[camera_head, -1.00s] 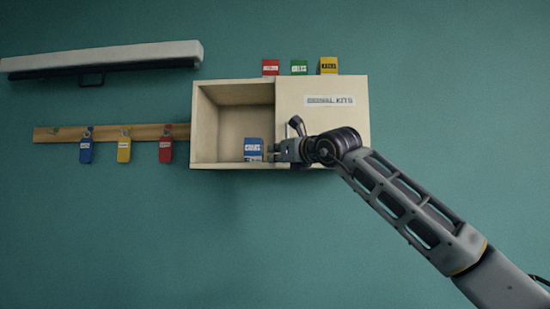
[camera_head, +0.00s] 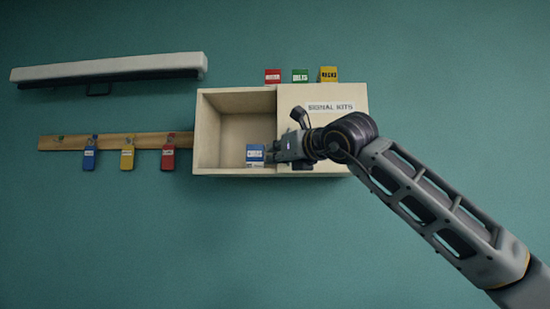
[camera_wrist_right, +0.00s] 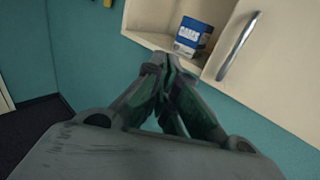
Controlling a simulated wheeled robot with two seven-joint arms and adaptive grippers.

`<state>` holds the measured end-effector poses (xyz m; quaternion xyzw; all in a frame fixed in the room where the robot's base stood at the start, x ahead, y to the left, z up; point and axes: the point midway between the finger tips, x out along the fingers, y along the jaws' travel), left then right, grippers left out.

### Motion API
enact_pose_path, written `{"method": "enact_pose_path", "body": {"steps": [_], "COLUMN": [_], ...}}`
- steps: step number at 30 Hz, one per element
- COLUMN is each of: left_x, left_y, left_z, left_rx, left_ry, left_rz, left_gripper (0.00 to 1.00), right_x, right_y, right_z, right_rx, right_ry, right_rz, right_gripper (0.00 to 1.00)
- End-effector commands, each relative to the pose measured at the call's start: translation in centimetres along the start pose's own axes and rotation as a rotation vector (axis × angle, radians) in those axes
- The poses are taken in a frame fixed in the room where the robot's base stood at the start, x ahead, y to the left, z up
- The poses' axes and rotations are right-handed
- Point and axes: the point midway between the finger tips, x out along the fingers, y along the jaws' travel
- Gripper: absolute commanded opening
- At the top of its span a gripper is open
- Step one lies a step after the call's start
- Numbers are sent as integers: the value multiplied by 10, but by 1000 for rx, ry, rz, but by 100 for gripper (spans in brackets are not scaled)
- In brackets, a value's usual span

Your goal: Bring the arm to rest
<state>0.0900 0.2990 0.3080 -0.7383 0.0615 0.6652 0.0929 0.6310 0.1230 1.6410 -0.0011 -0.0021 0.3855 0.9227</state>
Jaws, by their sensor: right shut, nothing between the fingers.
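My right gripper (camera_head: 272,153) is shut and empty, pointing left in front of the cabinet's lower edge. In the right wrist view its fingertips (camera_wrist_right: 160,62) meet just below the cabinet's open part. A blue box (camera_head: 254,154) with a white label stands in the open left compartment of the cabinet (camera_head: 235,93), close to the fingertips in the head view. In the right wrist view the blue box (camera_wrist_right: 191,36) is apart from the fingers, beyond them. My left gripper is not in view.
A panel labelled SIGNAL KITS (camera_head: 340,92) covers the cabinet's right half. Red (camera_head: 272,76), green (camera_head: 300,76) and yellow (camera_head: 328,74) boxes stand on top. Blue (camera_head: 89,159), yellow (camera_head: 127,158) and red (camera_head: 168,157) tags hang from a wooden rail (camera_head: 60,142). The wall below is clear.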

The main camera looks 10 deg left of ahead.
Motion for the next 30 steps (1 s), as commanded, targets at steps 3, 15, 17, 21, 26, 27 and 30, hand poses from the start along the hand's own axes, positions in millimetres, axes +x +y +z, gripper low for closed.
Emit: {"method": "enact_pose_path", "body": {"steps": [3, 15, 17, 21, 26, 27, 30], "left_x": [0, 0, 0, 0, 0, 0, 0], "left_y": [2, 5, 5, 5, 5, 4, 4], "left_z": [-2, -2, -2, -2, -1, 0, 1], "left_rx": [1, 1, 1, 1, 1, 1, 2], "left_ry": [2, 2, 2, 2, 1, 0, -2], "left_rz": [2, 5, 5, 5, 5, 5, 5], "left_gripper": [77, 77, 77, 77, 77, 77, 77], "right_x": [0, 0, 1, 7, 20, 24, 34], "right_y": [0, 0, -1, -7, -21, -26, -37], "right_z": [0, 0, -2, -12, -38, -47, -70], "right_rx": [0, 1, 6, 41, 131, 161, 245], "right_ry": [0, 0, 2, 12, 34, 41, 54], "right_rz": [0, 1, 4, 21, 64, 76, 111], "right_gripper": [0, 0, 0, 0, 0, 0, 0]}}
